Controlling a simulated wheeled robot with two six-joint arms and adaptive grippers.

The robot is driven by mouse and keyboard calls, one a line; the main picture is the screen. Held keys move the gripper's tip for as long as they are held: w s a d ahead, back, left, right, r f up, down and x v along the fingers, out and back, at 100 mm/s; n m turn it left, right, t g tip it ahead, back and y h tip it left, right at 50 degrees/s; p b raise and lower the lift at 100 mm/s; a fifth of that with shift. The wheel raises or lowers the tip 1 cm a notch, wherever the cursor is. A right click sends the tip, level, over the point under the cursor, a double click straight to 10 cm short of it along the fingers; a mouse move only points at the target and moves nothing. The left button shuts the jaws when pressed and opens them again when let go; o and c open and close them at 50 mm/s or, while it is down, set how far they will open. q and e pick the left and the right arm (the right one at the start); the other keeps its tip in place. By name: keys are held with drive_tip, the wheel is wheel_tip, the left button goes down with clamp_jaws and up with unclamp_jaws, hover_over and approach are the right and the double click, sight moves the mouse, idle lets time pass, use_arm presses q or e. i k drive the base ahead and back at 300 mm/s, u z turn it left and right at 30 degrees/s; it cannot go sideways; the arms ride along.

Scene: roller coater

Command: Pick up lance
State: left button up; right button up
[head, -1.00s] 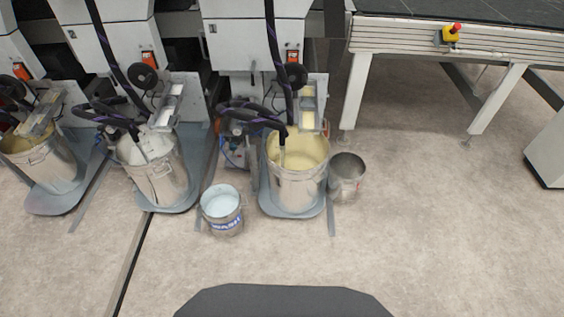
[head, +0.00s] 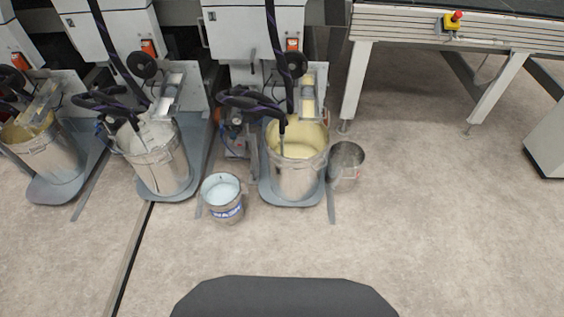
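A lance (head: 282,137) with a black hose stands in the large metal bucket (head: 297,178) of yellowish liquid at the centre of the head view. Its lower end is hidden in the bucket. Another lance (head: 137,128) stands in a bucket (head: 163,172) of whitish liquid to the left. At the far left is a third bucket (head: 47,155), with dark hose parts above it. Neither of my grippers is in view.
A small bucket (head: 225,206) of pale blue liquid and an empty-looking metal bucket (head: 345,165) flank the central bucket on the floor. A conveyor (head: 460,32) with a red-and-yellow stop button stands at upper right. The floor in front is clear.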

sight(282, 123)
drive_tip(key=u, duration=0.25)
drive_tip(key=k, duration=0.25)
drive_tip(key=z, duration=1.25)
drive_tip(key=i, duration=2.35)
drive_tip(key=u, duration=1.15)
drive_tip(key=i, duration=0.6)
drive_tip(key=u, duration=0.5)
